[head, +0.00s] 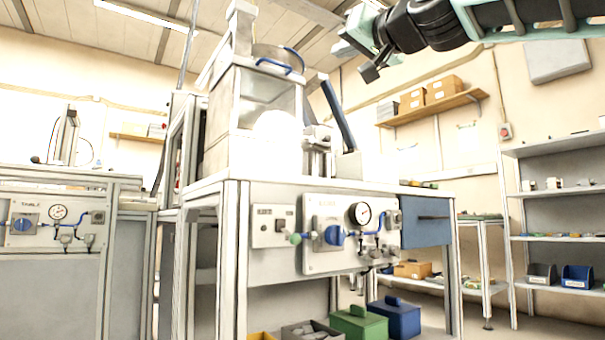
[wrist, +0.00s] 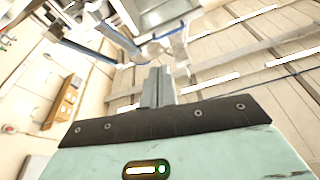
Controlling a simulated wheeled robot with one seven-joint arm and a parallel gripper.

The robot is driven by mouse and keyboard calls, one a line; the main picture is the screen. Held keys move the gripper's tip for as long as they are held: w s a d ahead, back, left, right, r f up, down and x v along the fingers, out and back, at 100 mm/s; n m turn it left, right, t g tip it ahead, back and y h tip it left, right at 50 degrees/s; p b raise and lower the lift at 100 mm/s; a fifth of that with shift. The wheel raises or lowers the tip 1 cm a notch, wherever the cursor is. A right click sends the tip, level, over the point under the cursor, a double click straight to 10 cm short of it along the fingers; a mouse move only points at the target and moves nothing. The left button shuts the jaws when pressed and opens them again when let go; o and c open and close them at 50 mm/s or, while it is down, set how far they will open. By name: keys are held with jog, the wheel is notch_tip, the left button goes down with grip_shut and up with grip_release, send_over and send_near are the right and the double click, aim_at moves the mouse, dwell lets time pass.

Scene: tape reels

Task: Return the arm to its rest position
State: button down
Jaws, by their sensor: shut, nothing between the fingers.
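My gripper (head: 370,72) is at the top of the head view, right of centre, held high in the air with my arm coming in from the upper right. It is shut and empty, with no object at its fingers. In the wrist view the closed fingers (wrist: 158,86) point toward the ceiling and the upper part of the machine. The gripper is above and to the right of the workbench machine, apart from the blue lever in the head view.
A workbench machine (head: 262,125) with a blue lever (head: 338,115) stands at the centre. A wall shelf (head: 430,106) holds cardboard boxes (head: 443,89). A shelving rack (head: 560,193) stands at the right. Green (head: 358,324) and blue (head: 397,318) bins sit low under the bench. Open air surrounds my gripper.

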jog(key=w+a+f+n+g+h+p, duration=0.1)
jog(key=a+f+g+p, duration=0.45)
jog(key=f, duration=0.65)
jog(key=s+a+f+n+g+h+p, duration=0.1)
jog(key=s+f+g+h+p, duration=0.3)
jog(key=f, duration=0.7)
jog(key=s+a+f+g+p, duration=0.15)
jog(key=s+f, duration=0.35)
jog(key=f, duration=0.5)
jog(key=s+d+f+n+g+h+p, duration=0.1)
jog(key=s+d+f+g+h+p, duration=0.25)
jog(key=s+d+f, duration=0.6)
jog(key=s+d+f+n+g+h+p, duration=0.15)
jog(key=s+d+f+g+p, duration=0.35)
jog(key=s, duration=0.8)
notch_tip(320, 180, up, 36)
jog(key=t+p, duration=0.1)
jog(key=p, duration=3.5)
jog(key=shift+w+f+m+h+p, duration=0.2)
jog(key=shift+w+m+h+p, duration=0.1)
jog(key=shift+w+m+p, duration=0.15)
jog(key=shift+a+f+t, duration=0.1)
jog(key=shift+f+t, duration=0.05)
jog(key=shift+t, duration=0.1)
